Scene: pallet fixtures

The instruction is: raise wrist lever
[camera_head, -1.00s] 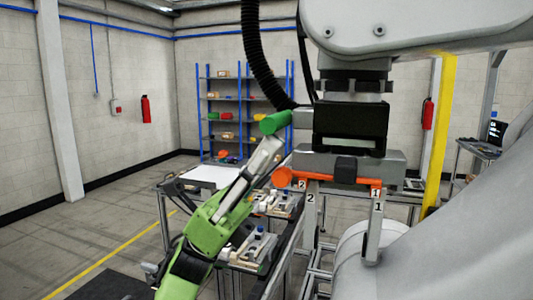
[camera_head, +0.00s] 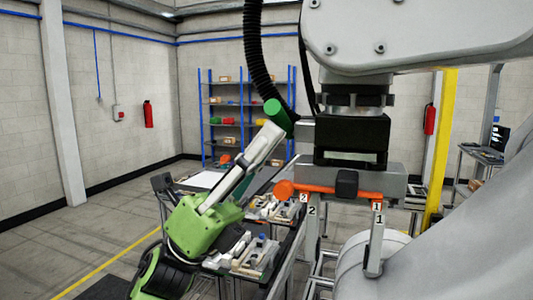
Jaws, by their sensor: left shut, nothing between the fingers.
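The wrist lever is a short green cylinder (camera_head: 278,116) on the left side of the dark wrist (camera_head: 350,138) of a large white arm. It is tilted, with its free end up and to the left. My left gripper (camera_head: 272,134), with a green body and pale fingers, reaches up from the lower left. Its fingers are together, with nothing seen between them. The tips are just under the lever and overlap it in the picture; I cannot tell whether they touch. My right gripper is not in view.
An orange lever (camera_head: 335,190) with a round knob lies level below the wrist, close right of my fingers. Two upright metal fingers marked 1 and 2 hang beneath it. A black hose (camera_head: 257,55) curves just above the green lever. Benches with fixtures (camera_head: 257,256) stand below.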

